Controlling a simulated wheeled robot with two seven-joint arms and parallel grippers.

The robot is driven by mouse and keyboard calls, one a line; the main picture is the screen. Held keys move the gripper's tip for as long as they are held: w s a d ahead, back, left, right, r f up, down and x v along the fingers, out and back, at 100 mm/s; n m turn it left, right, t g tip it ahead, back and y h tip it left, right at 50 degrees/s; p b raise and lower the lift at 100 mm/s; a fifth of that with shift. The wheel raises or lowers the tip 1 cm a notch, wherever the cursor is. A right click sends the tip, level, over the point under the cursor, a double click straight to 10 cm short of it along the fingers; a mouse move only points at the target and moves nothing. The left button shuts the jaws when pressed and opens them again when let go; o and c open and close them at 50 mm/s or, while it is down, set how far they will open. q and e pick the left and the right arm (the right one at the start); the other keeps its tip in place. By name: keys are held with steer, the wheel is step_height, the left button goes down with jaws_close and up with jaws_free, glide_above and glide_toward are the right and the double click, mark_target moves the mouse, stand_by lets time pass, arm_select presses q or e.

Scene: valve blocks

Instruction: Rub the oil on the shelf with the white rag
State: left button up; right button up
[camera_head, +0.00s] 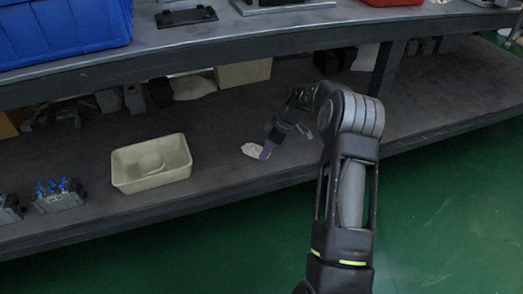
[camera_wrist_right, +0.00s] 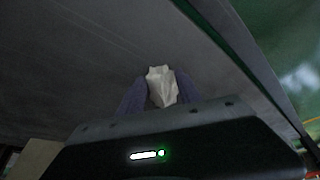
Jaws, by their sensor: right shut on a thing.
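The white rag (camera_head: 251,150) is a small crumpled cloth at the lower shelf (camera_head: 222,118) in the head view. My right gripper (camera_head: 267,151) is shut on it, reaching in low over the shelf from the right. In the right wrist view the rag (camera_wrist_right: 161,86) sticks out between the two purplish fingers, with the dark grey shelf surface (camera_wrist_right: 80,60) beyond. I cannot tell whether the rag touches the shelf. No oil patch can be made out on the dark surface. My left gripper is not in view.
A cream bin (camera_head: 151,163) stands left of the rag. Valve blocks with blue fittings (camera_head: 58,194) sit at the far left. Several dark parts and a pale box (camera_head: 243,73) line the back. The upper tabletop (camera_head: 210,45) overhangs, and a dark post (camera_head: 387,68) stands at right.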

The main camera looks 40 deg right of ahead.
mark_target(292, 148)
steer(key=shift+d, duration=0.15)
steer(key=shift+s+d+f, duration=0.1)
steer(key=shift+s+d, duration=0.25)
steer(key=shift+d, duration=0.45)
steer(key=shift+s+d+f, duration=0.1)
steer(key=shift+s+d, duration=0.2)
steer(key=shift+d, duration=0.45)
steer(key=shift+d, duration=0.1)
steer(key=shift+s+d, duration=0.4)
steer(key=shift+d, duration=0.45)
steer(key=shift+s+d, duration=0.25)
steer(key=shift+d, duration=0.5)
steer(key=shift+r, duration=0.1)
steer(key=shift+s+d+r, duration=0.1)
steer(key=shift+s+d, duration=0.15)
steer(key=shift+d, duration=0.55)
steer(key=shift+s+d, duration=0.25)
steer(key=shift+d, duration=0.55)
